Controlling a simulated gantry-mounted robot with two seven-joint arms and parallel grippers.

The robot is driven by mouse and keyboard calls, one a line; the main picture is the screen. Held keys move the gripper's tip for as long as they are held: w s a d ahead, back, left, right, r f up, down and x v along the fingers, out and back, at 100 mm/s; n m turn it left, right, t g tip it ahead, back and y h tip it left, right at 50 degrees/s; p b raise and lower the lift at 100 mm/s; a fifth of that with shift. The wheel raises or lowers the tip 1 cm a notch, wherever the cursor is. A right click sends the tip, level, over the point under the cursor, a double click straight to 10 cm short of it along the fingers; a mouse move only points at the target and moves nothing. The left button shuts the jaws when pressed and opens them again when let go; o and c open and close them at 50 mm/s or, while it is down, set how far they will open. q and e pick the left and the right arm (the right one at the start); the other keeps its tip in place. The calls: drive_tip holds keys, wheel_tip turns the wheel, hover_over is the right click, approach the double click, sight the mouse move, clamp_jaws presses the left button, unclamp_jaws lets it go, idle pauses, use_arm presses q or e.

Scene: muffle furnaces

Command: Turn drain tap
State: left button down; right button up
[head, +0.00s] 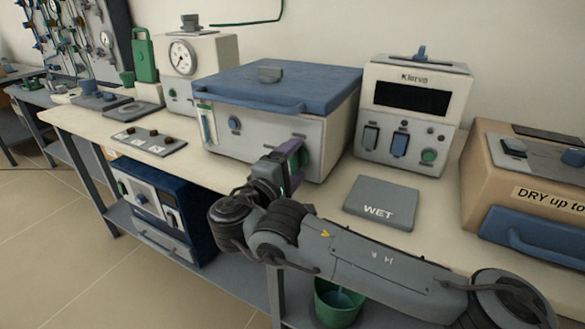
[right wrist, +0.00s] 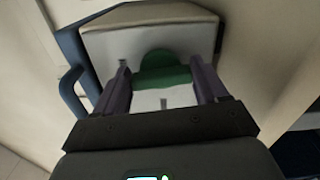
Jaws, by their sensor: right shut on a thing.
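The drain tap is a green knob on the front of the grey bath with the blue lid. In the right wrist view the green drain tap (right wrist: 162,77) lies between the two purple fingers. The bath (head: 245,145) stands closed on the bench. My left gripper is in neither view.
A grey WET plate (head: 381,203) lies right of the bath. A Klervo unit (head: 412,112) stands behind it, and a tan DRY box (head: 520,185) at the right. A green bucket (head: 338,308) is below the bench.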

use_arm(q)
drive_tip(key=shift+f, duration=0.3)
use_arm(e)
drive_tip(key=shift+f+m, duration=0.1)
drive_tip(key=shift+m, duration=0.5)
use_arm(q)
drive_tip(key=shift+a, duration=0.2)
use_arm(e)
drive_tip(key=o, duration=1.1)
drive_tip(key=shift+c, duration=0.2)
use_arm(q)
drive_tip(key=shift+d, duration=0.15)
use_arm(e)
drive_tip(key=shift+s, duration=0.1)
